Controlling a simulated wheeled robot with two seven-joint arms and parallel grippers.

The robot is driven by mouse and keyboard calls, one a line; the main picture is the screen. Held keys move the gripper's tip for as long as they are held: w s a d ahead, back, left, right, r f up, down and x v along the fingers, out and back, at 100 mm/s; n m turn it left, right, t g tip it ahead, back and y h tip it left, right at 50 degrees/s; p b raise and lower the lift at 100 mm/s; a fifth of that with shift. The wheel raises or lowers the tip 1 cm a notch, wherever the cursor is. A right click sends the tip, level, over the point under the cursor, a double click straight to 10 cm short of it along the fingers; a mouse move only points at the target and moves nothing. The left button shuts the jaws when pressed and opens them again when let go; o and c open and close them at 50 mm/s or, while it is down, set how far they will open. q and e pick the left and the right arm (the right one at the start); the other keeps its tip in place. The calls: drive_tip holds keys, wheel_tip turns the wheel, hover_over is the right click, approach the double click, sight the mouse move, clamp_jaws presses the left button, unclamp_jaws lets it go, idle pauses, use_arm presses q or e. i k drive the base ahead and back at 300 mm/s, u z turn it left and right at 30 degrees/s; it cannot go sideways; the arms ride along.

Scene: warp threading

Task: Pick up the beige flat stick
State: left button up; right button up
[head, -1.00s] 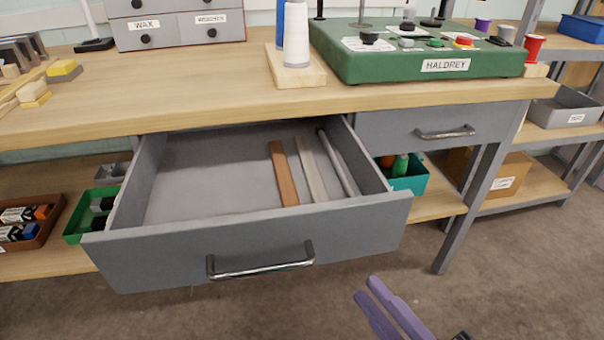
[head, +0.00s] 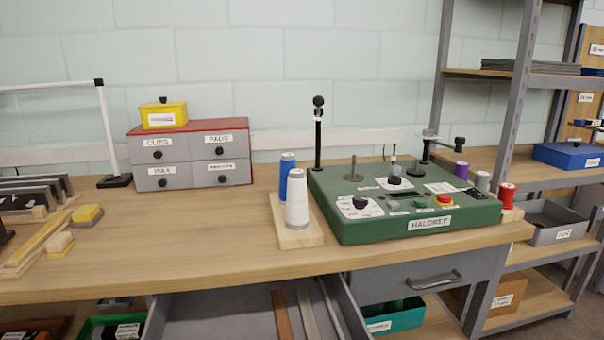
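The open drawer (head: 200,319) shows at the bottom of the head view, its front cut off by the frame edge. Several flat or rod-like sticks lie in its right part, running front to back. The leftmost is a brown stick (head: 282,315). Beside it lies a pale beige-grey flat stick (head: 308,314). To the right, near the drawer's side wall, is a grey rod (head: 329,311). Only the far ends of these show. Neither of my grippers is in view.
On the bench top (head: 200,240) stand a green HALDREY machine (head: 375,228), two thread cones on a wooden block (head: 300,240) and a small drawer cabinet (head: 190,158). Wooden pieces (head: 40,243) lie at the left. The bench's middle front is clear.

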sight(16, 258)
drive_tip(key=u, duration=1.85)
drive_tip(key=k, duration=1.15)
drive_tip(key=u, duration=1.35)
drive_tip(key=i, duration=1.95)
drive_tip(key=z, duration=0.95)
drive_tip(key=i, duration=1)
drive_tip(key=z, duration=1.2)
drive_tip(key=i, duration=0.25)
drive_tip(key=z, duration=0.2)
